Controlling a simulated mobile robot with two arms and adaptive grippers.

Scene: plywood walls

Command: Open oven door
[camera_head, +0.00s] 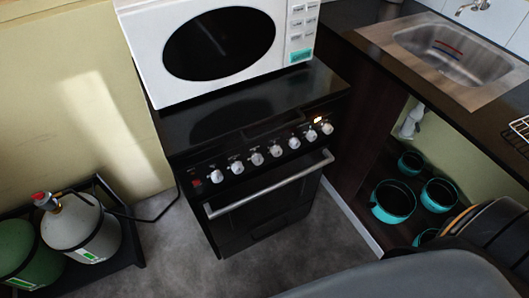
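The black oven (253,172) stands in the middle of the camera_head view. Its front carries a row of white knobs (256,158) on a black panel. The oven door (265,216) is below the panel and appears closed. A silver bar handle (268,184) runs across the top of the door. Neither of my grippers shows in this view. Nothing touches the handle.
A white microwave (144,52) sits on top of the oven. Gas cylinders (79,226) stand in a dark tray at left. At right are a sink (445,60) and an open cabinet with teal pots (392,203). Grey floor (280,262) is clear before the oven.

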